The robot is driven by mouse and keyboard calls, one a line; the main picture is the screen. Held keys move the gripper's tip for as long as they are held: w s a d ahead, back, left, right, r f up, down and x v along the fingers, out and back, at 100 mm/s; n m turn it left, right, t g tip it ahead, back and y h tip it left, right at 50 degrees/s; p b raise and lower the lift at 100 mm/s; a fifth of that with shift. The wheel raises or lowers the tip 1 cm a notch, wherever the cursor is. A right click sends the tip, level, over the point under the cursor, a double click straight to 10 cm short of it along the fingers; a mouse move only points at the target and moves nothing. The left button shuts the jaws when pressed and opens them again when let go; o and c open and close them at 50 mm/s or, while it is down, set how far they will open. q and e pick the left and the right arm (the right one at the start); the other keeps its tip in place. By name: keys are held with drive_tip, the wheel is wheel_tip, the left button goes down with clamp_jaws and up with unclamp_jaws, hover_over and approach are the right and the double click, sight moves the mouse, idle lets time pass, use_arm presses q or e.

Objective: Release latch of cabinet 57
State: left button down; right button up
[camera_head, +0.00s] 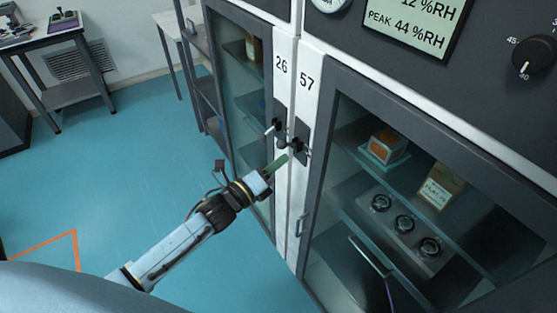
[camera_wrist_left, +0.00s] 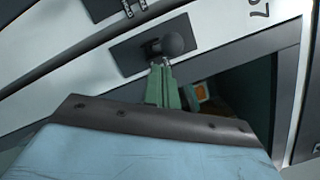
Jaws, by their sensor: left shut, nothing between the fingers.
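Cabinet 57 (camera_head: 319,165) is the right-hand glass-fronted cabinet, its door closed against the white post marked 57. Its latch (camera_head: 300,147) is a dark plate with a black handle at the door's left edge. My left gripper (camera_head: 283,160) has its green fingers shut and empty, pointing up toward this latch. In the left wrist view the fingertips (camera_wrist_left: 161,68) are just below the latch's round black knob (camera_wrist_left: 172,45); I cannot tell whether they touch it. My right gripper is in neither view.
Cabinet 26 (camera_head: 213,70) stands directly left, with its own latch (camera_head: 272,127) close to my fingers. Behind the glass of cabinet 57 are boxes and round black parts. A side table (camera_head: 45,42) stands far left.

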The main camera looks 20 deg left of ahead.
use_arm(q)
drive_tip(key=s+a+f+b, duration=0.1)
drive_tip(key=s+b, duration=0.1)
drive_tip(key=s, duration=0.9)
drive_tip(key=shift+s+a+f, duration=0.2)
drive_tip(key=shift+a+f, duration=0.1)
drive_tip(key=s+a+f+n+g+y+b, duration=0.1)
drive_tip(key=s+a+f+n+g+y, duration=0.3)
drive_tip(key=f, duration=0.7)
drive_tip(key=s+d+f+n+g+b, duration=0.1)
drive_tip(key=s+f+n, duration=0.1)
drive_tip(key=f+n, duration=0.6)
drive_tip(key=s+a+f+n+g+y+b, duration=0.1)
drive_tip(key=s+a+f+n+g+y, duration=0.15)
drive_tip(key=f, duration=1.05)
drive_tip(key=s+d+f+n+g, duration=0.1)
drive_tip(key=s+f+n+g, duration=0.2)
drive_tip(key=s+f, duration=0.3)
drive_tip(key=s+d+f+n+g+b, duration=0.1)
drive_tip(key=s+f+n+g, duration=0.2)
drive_tip(key=s, duration=0.9)
drive_tip(key=s+d+f+n+g+b, duration=0.1)
drive_tip(key=s+f+n+g, duration=0.2)
drive_tip(key=s+f+n, duration=0.3)
drive_tip(key=s+f, duration=0.3)
drive_tip(key=shift+s+f+y, duration=0.35)
drive_tip(key=shift+n, duration=0.25)
